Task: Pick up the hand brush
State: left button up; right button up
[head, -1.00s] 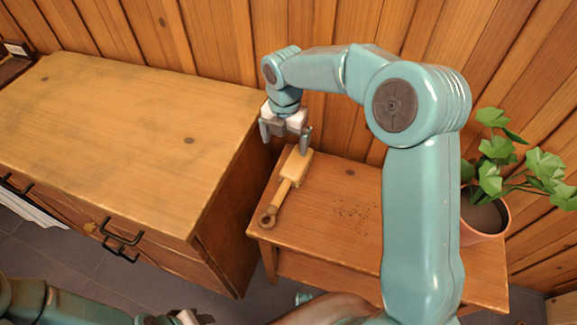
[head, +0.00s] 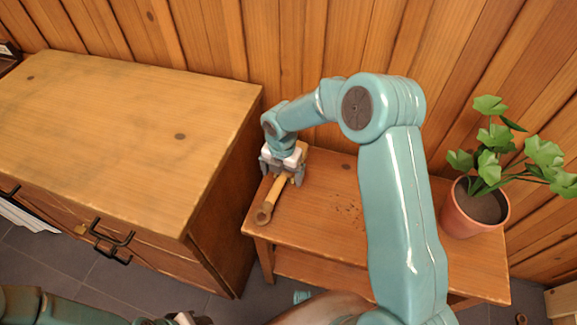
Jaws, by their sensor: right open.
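The hand brush (head: 276,195) lies on the small wooden table (head: 325,235), near its left edge. Its pale wooden handle points toward the table's front left corner and ends in a darker knob with a hole. My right gripper (head: 281,181) is low over the brush's head end, its open fingers on either side of the brush. The gripper hides most of the brush head, and I cannot tell whether the fingers touch it. A small part of what seems my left gripper (head: 185,319) shows at the bottom edge; its fingers are not clear.
A taller wooden cabinet (head: 125,125) with dark handles stands close to the table's left. A potted plant (head: 470,215) stands on the table's right side. Dark specks (head: 347,207) lie on the table middle. A plank wall (head: 290,60) rises behind.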

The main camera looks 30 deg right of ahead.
jog(key=shift+f, duration=0.35)
jog(key=c, duration=1.2)
jog(key=shift+o, duration=0.2)
jog(key=shift+r, duration=0.1)
notch_tip(320, 180, up, 20)
jog(key=p, duration=0.3)
jog(key=shift+o, duration=1.1)
jog(key=shift+w, duration=0.1)
